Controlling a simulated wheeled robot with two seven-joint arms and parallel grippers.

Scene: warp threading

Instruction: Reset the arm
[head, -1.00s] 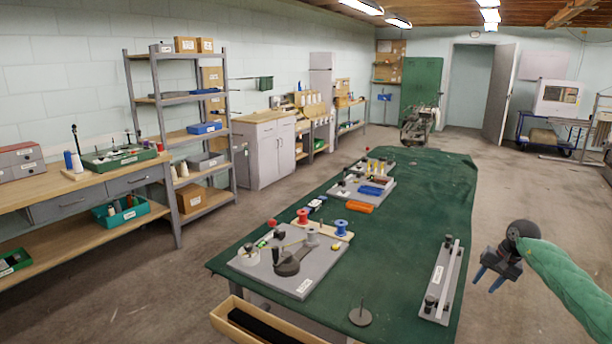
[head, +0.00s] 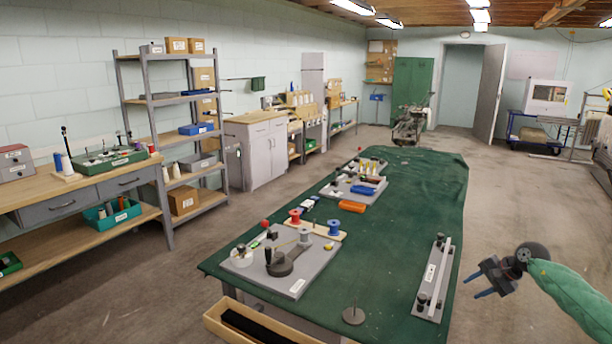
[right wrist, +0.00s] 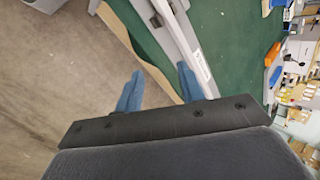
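My right gripper (head: 478,287) is at the right of the head view, beyond the right edge of the green-covered table (head: 400,200). Its two blue fingers are apart with nothing between them. The right wrist view also shows the blue fingers (right wrist: 160,90) spread and empty, with the table edge and the grey rail fixture past them. My left gripper is not in the head view.
On the table are a grey rail fixture (head: 433,278), a grey board with a dark crank (head: 307,275), red and blue spools (head: 334,228), an orange tray (head: 352,206) and a thin spindle on a round base (head: 353,315). The floor right of the table is clear.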

